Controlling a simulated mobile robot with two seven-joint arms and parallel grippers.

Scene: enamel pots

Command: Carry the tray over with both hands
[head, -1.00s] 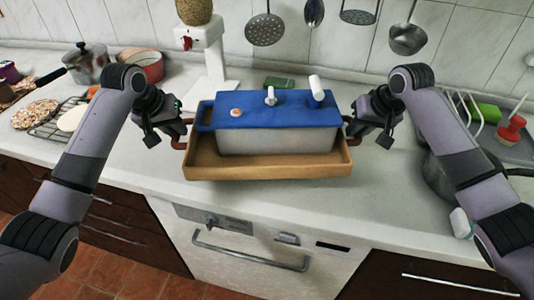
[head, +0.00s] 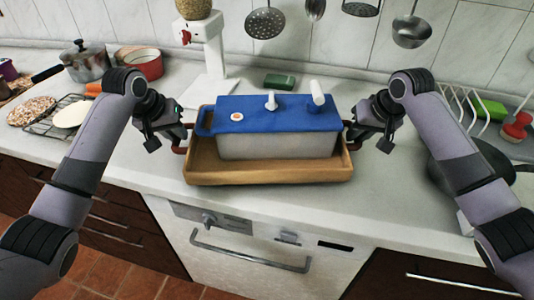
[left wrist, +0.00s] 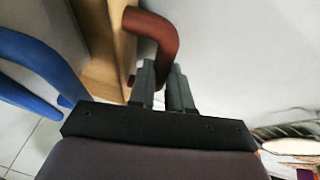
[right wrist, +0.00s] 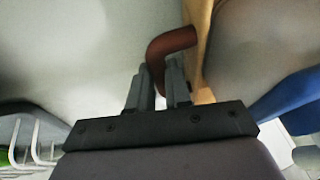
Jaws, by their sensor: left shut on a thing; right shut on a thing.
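A wooden tray (head: 268,174) with red-brown side handles is at the middle of the head view, by the counter's front edge. My left gripper (head: 182,135) is shut on its left handle (left wrist: 155,32), seen close in the left wrist view. My right gripper (head: 350,133) is shut on its right handle (right wrist: 170,42), seen close in the right wrist view. The tray looks level. I cannot tell how far it is above the counter. On it stands a pale long pot (head: 275,146) with a blue top (head: 290,119) and blue side handles (left wrist: 35,62).
A white scale (head: 207,55) and a green block (head: 279,81) are behind the tray. Pots (head: 85,62) and a rack (head: 48,122) are at left. A dark pan (head: 440,172) and a dish rack (head: 462,108) are at right. Bare counter (head: 390,185) shows around the tray.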

